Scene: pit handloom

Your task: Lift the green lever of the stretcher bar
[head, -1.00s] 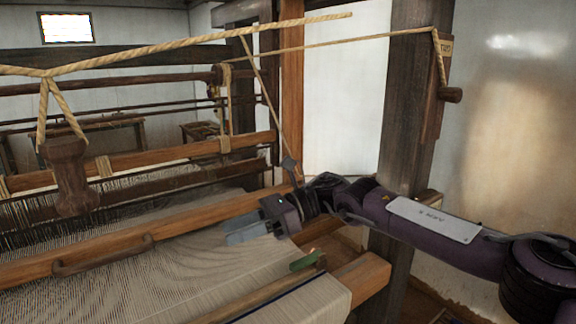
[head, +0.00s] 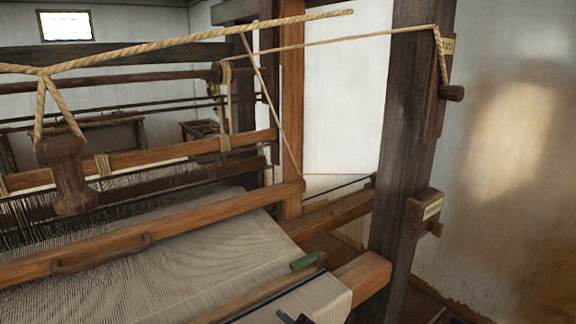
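The green lever (head: 306,260) lies low, close along the right end of the wooden stretcher bar (head: 262,297). The bar runs slantwise across the pale cloth near the bottom of the head view. A small dark piece (head: 293,319), apparently part of my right gripper, shows at the bottom edge, below the lever and apart from it in the picture. My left gripper is not in view.
A wooden beam with a handle (head: 100,254) crosses the woven cloth (head: 225,250). Ropes (head: 200,42) hang above. The space over the cloth near the lever is clear.

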